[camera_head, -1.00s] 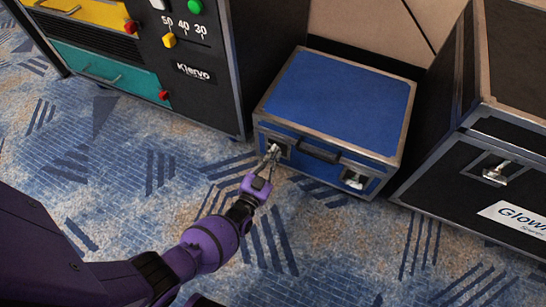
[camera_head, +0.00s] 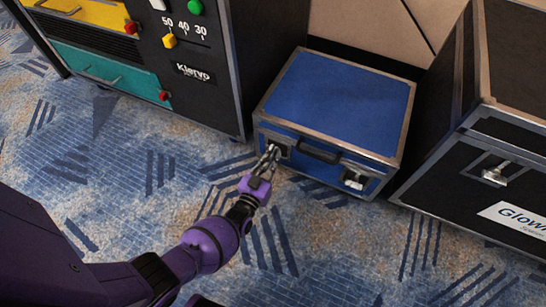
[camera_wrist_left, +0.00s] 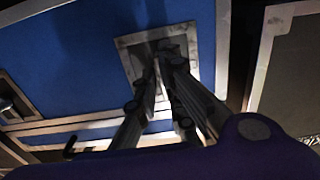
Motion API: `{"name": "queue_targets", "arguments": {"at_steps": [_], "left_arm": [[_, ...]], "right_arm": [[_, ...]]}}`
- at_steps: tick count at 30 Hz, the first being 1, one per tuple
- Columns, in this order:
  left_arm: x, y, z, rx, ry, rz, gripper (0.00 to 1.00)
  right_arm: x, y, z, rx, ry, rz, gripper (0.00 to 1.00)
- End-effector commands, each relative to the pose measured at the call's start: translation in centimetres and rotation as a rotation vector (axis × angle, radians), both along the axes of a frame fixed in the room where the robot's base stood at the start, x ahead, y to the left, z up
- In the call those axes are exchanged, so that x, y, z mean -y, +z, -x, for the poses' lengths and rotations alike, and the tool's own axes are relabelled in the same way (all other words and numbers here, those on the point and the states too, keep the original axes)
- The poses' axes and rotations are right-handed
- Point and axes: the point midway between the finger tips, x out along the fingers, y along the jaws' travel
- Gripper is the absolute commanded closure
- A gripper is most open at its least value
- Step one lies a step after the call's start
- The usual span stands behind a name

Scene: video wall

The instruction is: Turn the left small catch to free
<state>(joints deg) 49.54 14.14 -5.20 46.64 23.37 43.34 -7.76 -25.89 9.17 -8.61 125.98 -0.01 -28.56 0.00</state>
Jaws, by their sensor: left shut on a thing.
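A blue case (camera_head: 335,100) with metal edging stands on the carpet. Its front has a dark handle (camera_head: 318,151) in the middle, a left small catch (camera_head: 282,147) and a right catch (camera_head: 354,180). My left gripper (camera_head: 271,150) is at the left catch, its fingers closed together there. In the left wrist view the fingertips (camera_wrist_left: 160,55) meet over the catch's metal plate (camera_wrist_left: 128,52) on the blue face (camera_wrist_left: 70,60). The fingers hide most of the catch, so its turn angle cannot be told. My right gripper is not in view.
A black rack (camera_head: 215,105) with yellow and teal drawers stands to the left of the blue case. A large black flight case (camera_head: 470,185) with a latch stands to the right. Patterned carpet (camera_head: 330,250) in front is clear.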

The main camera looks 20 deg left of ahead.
Motion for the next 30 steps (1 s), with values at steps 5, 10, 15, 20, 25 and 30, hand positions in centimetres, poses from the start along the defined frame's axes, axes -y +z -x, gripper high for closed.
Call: {"name": "queue_targets", "arguments": {"at_steps": [5, 10, 15, 20, 25, 30], "left_arm": [[-0.7, 0.6, -0.7, 0.012, 0.011, 0.002, 0.76], [-0.6, 0.6, -0.7, 0.012, 0.009, 0.002, 0.76], [-0.5, 0.5, -0.3, 0.011, 0.008, 0.002, 0.76], [-0.5, 0.3, 1.8, 0.006, 0.007, 0.003, 0.76], [-0.6, 0.2, 5.6, 0.003, 0.007, 0.002, 0.76], [-0.7, 0.2, 9.0, 0.002, 0.007, 0.002, 0.76]], "right_arm": [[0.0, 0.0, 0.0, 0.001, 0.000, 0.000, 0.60], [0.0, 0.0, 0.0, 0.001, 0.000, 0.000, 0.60], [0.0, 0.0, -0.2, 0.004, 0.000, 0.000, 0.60], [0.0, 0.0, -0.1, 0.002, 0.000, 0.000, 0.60], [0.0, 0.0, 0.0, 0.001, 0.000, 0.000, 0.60], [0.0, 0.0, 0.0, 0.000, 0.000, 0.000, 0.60]]}}
